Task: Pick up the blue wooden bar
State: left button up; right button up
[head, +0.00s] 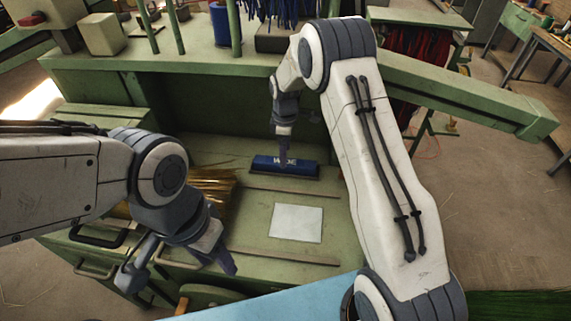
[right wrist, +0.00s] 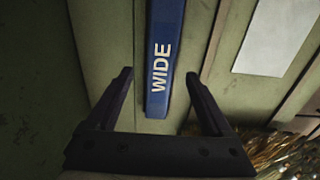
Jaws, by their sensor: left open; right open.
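The blue wooden bar (head: 300,168) lies on the green workbench in the head view, with the word WIDE in white on it. It also shows in the right wrist view (right wrist: 160,60), running up from between the fingers. My right gripper (head: 283,156) is over the left end of the bar, partly hidden by its own wrist. In the right wrist view its open fingers (right wrist: 160,85) stand on either side of the bar's end, apart from it. My left gripper (head: 222,268) is open and empty near the bench's front edge, away from the bar.
A white sheet (head: 296,223) lies on the bench (head: 258,215) in front of the bar. Thin wooden strips lie on the bench beside the sheet. A bundle of straw (head: 212,186) is to the left. Blue bristles (head: 268,10) and green posts stand at the back.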

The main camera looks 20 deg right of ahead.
jog(key=shift+f+p, duration=0.55)
jog(key=shift+f, duration=1.4)
grip_shut()
jog(key=shift+r, duration=0.2)
